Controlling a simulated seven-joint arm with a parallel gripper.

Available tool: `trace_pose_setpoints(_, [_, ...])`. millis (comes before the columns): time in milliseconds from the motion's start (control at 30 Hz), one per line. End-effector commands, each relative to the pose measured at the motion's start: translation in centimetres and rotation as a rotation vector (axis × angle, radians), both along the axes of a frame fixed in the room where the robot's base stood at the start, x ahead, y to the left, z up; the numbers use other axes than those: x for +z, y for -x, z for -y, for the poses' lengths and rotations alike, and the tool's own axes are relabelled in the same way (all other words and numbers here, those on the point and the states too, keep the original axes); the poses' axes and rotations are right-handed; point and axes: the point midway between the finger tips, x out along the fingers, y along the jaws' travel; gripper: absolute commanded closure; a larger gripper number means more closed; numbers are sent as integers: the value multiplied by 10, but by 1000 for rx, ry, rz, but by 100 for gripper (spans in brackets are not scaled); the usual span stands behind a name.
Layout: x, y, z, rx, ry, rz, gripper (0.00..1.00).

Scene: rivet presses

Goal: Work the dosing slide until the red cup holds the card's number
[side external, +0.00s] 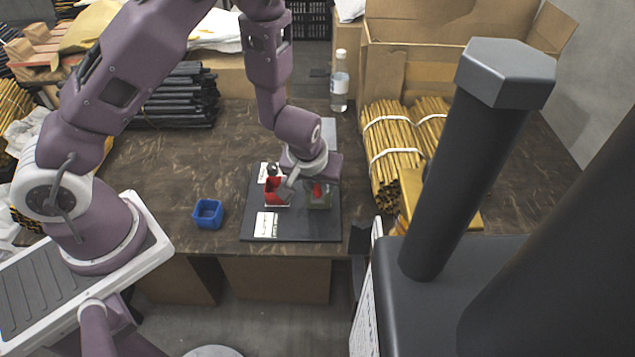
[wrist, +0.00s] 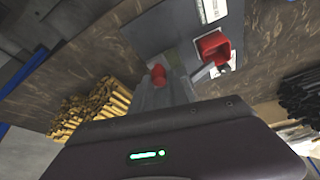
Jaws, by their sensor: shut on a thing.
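A dark grey board (side external: 325,232) lies on the table with the dosing device on it. The red cup (side external: 272,196) stands on the board's left part; it also shows in the wrist view (wrist: 213,47). A white card (side external: 267,222) lies at the board's front; its print is too small to read. A red knob (side external: 318,189) is on the right part of the device. My gripper (wrist: 162,80) is shut on the red knob, which shows between the fingers in the wrist view (wrist: 158,73). The cup's contents cannot be made out.
A blue open box (side external: 208,214) stands left of the board. Bundles of yellow sticks (side external: 391,150) lie to the right, black bars (side external: 180,98) at back left. A bottle (side external: 339,82) stands behind. A large dark post (side external: 465,180) fills the right foreground.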

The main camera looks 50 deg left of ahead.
Motion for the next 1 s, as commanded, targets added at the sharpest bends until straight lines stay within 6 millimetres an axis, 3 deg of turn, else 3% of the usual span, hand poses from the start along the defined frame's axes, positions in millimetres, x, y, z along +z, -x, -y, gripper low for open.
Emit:
trace_pose_setpoints(800, [1, -1, -1, 2, 0, 2, 100])
trace_pose_setpoints(1000, [0, 16, 18, -4, 0, 1, 100])
